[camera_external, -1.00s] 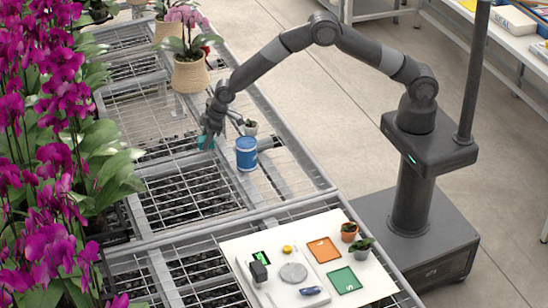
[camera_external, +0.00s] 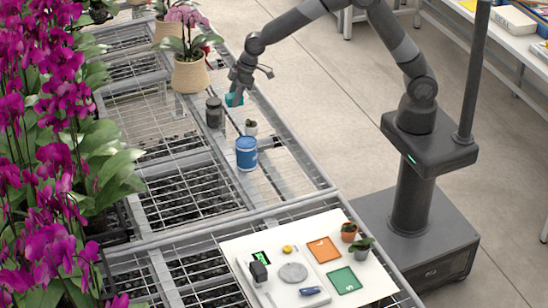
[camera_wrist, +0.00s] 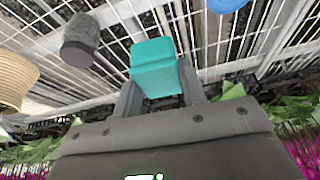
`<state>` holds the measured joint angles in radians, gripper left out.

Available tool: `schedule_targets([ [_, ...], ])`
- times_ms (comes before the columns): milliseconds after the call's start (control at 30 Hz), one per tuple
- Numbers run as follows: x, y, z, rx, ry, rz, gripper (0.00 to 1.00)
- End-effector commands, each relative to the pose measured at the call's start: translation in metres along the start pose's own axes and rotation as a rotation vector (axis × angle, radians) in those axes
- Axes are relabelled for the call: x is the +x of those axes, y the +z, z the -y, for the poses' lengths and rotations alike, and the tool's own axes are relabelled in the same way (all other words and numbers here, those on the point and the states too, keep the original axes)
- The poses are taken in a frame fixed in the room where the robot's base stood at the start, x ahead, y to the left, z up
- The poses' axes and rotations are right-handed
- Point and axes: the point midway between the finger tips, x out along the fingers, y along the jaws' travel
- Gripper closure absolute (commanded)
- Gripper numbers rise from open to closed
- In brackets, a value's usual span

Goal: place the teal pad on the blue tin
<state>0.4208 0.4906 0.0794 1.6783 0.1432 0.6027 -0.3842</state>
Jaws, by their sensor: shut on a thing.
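My gripper (camera_external: 235,97) is shut on the teal pad (camera_external: 234,100), which it holds above the wire bench, behind and a little left of the blue tin. In the wrist view the teal pad (camera_wrist: 153,63) sits between the two fingers. The blue tin (camera_external: 246,155) stands upright on the bench, apart from the pad. Part of the blue tin (camera_wrist: 226,4) shows at the top edge of the wrist view.
A dark grey jar (camera_external: 214,112) stands left of my gripper; it also shows in the wrist view (camera_wrist: 80,40). A small potted plant (camera_external: 251,127) stands just behind the tin. A basket orchid (camera_external: 190,74) is at the back. A white board (camera_external: 310,260) lies in front.

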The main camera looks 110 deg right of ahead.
Motion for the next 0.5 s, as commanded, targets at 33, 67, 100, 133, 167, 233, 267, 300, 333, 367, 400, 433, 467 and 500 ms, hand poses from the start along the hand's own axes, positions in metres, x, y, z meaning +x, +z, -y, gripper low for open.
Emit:
schedule_targets([
  [33, -0.013, 0.008, 0.003, -0.011, -0.003, -0.002, 0.84],
  [67, -0.019, 0.014, 0.005, -0.018, -0.005, -0.002, 0.84],
  [100, -0.026, 0.02, 0.007, -0.027, -0.007, -0.002, 0.84],
  [133, -0.031, 0.025, 0.009, -0.033, -0.008, -0.002, 0.84],
  [167, -0.035, 0.029, 0.01, -0.038, -0.01, -0.001, 0.84],
  [233, -0.044, 0.038, 0.014, -0.051, -0.013, -0.001, 0.84],
  [267, -0.047, 0.041, 0.015, -0.055, -0.014, -0.001, 0.84],
  [300, -0.05, 0.045, 0.017, -0.06, -0.015, 0.0, 0.84],
  [333, -0.052, 0.047, 0.017, -0.064, -0.016, 0.0, 0.84],
  [367, -0.054, 0.049, 0.018, -0.067, -0.016, 0.0, 0.84],
  [400, -0.055, 0.051, 0.019, -0.069, -0.017, 0.001, 0.84],
  [433, -0.055, 0.052, 0.021, -0.071, -0.017, 0.002, 0.84],
  [467, -0.054, 0.052, 0.023, -0.073, -0.018, 0.002, 0.84],
  [500, -0.051, 0.051, 0.027, -0.075, -0.019, 0.002, 0.84],
])
